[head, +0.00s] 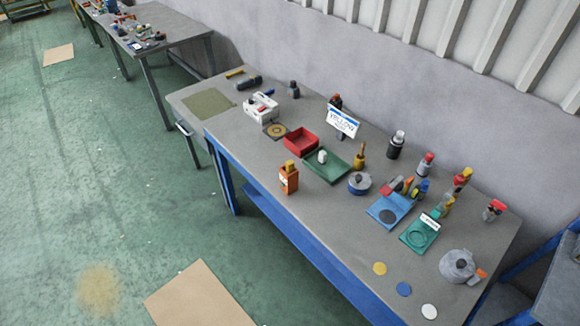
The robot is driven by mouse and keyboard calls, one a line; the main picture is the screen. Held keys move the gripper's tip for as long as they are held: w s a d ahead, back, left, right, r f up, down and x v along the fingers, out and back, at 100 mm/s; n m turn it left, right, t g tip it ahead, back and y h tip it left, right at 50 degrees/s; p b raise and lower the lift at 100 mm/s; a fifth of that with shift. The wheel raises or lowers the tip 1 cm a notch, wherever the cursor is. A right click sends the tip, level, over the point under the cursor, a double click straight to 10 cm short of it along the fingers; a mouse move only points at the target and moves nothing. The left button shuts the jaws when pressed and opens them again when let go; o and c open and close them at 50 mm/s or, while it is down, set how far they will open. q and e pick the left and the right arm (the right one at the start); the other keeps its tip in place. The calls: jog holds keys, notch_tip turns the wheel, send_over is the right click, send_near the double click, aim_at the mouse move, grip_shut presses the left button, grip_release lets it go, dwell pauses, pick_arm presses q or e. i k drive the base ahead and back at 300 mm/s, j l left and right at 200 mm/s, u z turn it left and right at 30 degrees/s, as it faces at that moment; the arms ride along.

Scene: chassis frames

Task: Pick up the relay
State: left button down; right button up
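I cannot tell for sure which object is the relay. An orange box-shaped item with a yellow top (288,179) stands upright at the near edge of the workbench (240,143). A small white piece (322,157) sits in a dark green tray (326,172). A white box-shaped unit (261,107) stands near the bench's far left part. Neither of my grippers shows in the head view.
A red bin (301,141), a sign (343,123), a blue plate (388,210), a green plate (418,237) and a grey round part (457,266) share the bench. Cardboard (198,298) lies on the open floor. Another table (172,28) stands at the back left.

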aim_at(290, 164)
jog(key=k+j+z, duration=0.2)
jog(key=j, duration=0.25)
jog(key=k+j+z, duration=0.2)
jog(key=j, duration=0.25)
jog(key=k+j+z, duration=0.2)
jog(key=j, duration=0.2)
jog(key=k+j+z, duration=0.2)
jog(key=j, duration=0.15)
jog(key=i+j, duration=0.05)
